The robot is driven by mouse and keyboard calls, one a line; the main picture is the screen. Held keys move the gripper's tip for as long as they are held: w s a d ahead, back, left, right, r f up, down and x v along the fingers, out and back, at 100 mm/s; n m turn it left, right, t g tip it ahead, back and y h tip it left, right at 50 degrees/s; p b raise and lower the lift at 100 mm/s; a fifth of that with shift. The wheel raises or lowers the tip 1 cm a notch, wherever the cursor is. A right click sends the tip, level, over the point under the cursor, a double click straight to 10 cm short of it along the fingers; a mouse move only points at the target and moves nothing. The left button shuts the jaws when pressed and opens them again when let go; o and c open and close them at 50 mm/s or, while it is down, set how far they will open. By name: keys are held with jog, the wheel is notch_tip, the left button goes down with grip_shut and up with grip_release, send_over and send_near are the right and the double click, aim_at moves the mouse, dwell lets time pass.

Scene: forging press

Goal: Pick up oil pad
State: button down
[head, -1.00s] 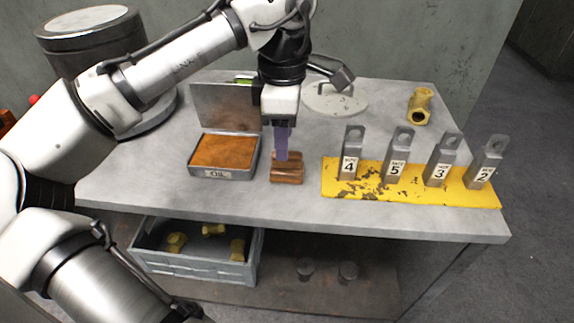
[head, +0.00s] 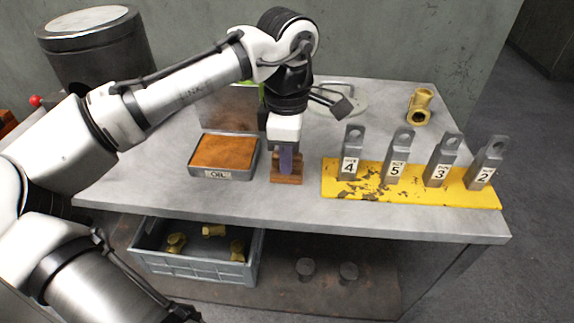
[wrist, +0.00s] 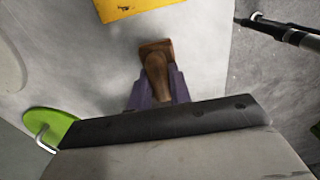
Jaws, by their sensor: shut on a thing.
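The oil pad (head: 287,181), a brown wooden block with a raised handle, sits on the grey table just right of the open tin labelled OIL (head: 223,174). My gripper (head: 286,168) points straight down over the block, its purple fingers shut on the handle. In the wrist view the pad (wrist: 156,48) shows its block end and rounded handle between the fingers (wrist: 160,90). The block appears to rest on the table; the fingers hide part of it.
A yellow plate (head: 410,194) with several numbered grey metal pieces stands close on the right. A brass fitting (head: 420,106) and a round lid (head: 350,92) lie behind. A grey crate (head: 195,266) sits on the shelf below. The table's front strip is clear.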

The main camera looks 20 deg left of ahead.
jog(key=shift+r, duration=0.1)
notch_tip(320, 180, up, 20)
jog(key=p, duration=1.8)
